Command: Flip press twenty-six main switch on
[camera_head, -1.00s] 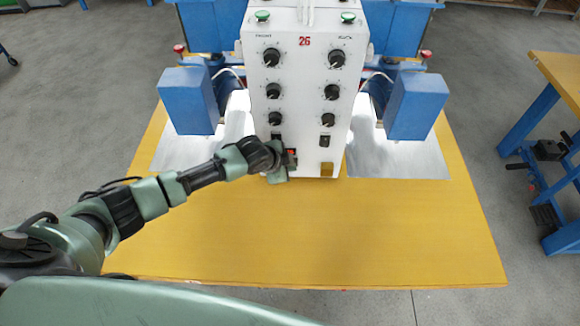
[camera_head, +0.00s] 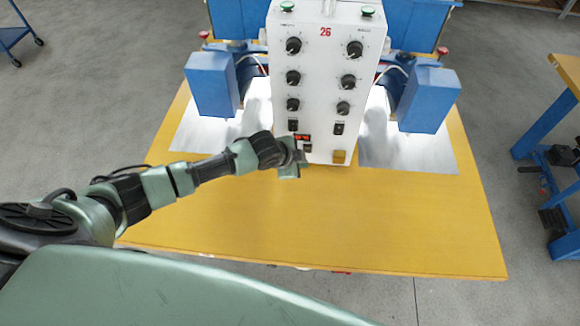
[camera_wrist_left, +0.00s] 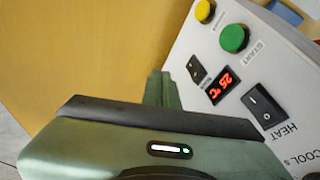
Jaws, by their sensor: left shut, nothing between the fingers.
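The white press box (camera_head: 320,70) is marked with a red 26. Low on its front is a red display (camera_head: 302,137), with a small dark switch (camera_head: 308,148) just below. In the left wrist view that small black switch (camera_wrist_left: 196,69) sits beside the "25 °C" display (camera_wrist_left: 221,84); its label is too blurred to read surely, and its position is unclear. A larger black rocker (camera_wrist_left: 264,104) is labelled HEAT. My left gripper (camera_head: 290,171) is at the box's lower left corner. Its fingers (camera_wrist_left: 162,88) are shut and empty, apart from the small switch. My right gripper is not in view.
The wrist view shows a green START button (camera_wrist_left: 233,38) and a yellow button (camera_wrist_left: 203,10). Blue press units (camera_head: 212,84) and (camera_head: 429,99) flank the box. The yellow table (camera_head: 380,230) is clear in front. Another bench (camera_head: 566,75) stands at the right.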

